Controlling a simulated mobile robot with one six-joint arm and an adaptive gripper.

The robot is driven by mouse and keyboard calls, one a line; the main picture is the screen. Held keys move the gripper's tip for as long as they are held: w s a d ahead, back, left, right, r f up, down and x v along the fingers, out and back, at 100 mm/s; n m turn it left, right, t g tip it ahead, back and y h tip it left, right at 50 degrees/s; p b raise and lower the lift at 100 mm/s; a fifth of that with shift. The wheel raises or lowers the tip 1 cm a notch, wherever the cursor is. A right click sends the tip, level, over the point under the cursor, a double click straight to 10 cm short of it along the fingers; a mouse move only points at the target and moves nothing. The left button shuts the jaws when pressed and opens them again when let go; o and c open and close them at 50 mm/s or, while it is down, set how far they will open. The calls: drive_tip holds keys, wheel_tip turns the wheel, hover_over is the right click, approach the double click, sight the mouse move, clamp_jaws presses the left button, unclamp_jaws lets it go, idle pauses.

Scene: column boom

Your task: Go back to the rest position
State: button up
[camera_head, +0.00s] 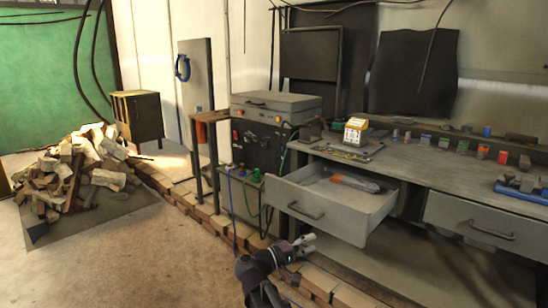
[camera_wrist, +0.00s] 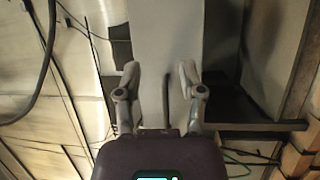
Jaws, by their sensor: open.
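My gripper (camera_head: 303,244) is low in front of the workbench, just below the front of the pulled-out grey drawer (camera_head: 338,217). In the wrist view my gripper (camera_wrist: 159,75) has its two fingers apart. A pale panel, likely the drawer front (camera_wrist: 165,28), lies beyond them. A dark bar, likely the drawer handle (camera_wrist: 166,98), shows between the fingers, with gaps on both sides. The head view shows the handle (camera_head: 304,212) on the drawer front, above my gripper. An orange-and-grey tool (camera_head: 355,183) lies in the open drawer.
The workbench (camera_head: 420,173) carries small coloured items and a yellow-and-white box (camera_head: 356,131). A closed drawer (camera_head: 470,222) is at right. A machine cabinet (camera_head: 258,140) with hanging cables stands behind. A woodpile (camera_head: 80,175) is at left. The floor left of my arm is clear.

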drive_tip(key=s+d+f+m+g+y, duration=0.1)
drive_tip(key=s+d+f+g+y, duration=0.15)
drive_tip(key=d+f, duration=0.3)
drive_tip(key=s+d+f+m+g+y, duration=0.1)
drive_tip(key=s+d+f+g+y, duration=0.1)
drive_tip(key=d+f+g+y, duration=0.3)
drive_tip(key=s+a+f+m+y, duration=0.2)
drive_tip(key=s+a+f+y, duration=0.1)
drive_tip(key=s+f+y, duration=0.65)
wheel_tip(320, 180, up, 34)
drive_tip(key=p, duration=3.4)
drive_tip(key=shift+w+a+f+y, duration=0.2)
drive_tip(key=shift+w+y, duration=0.1)
drive_tip(key=shift+d, duration=0.1)
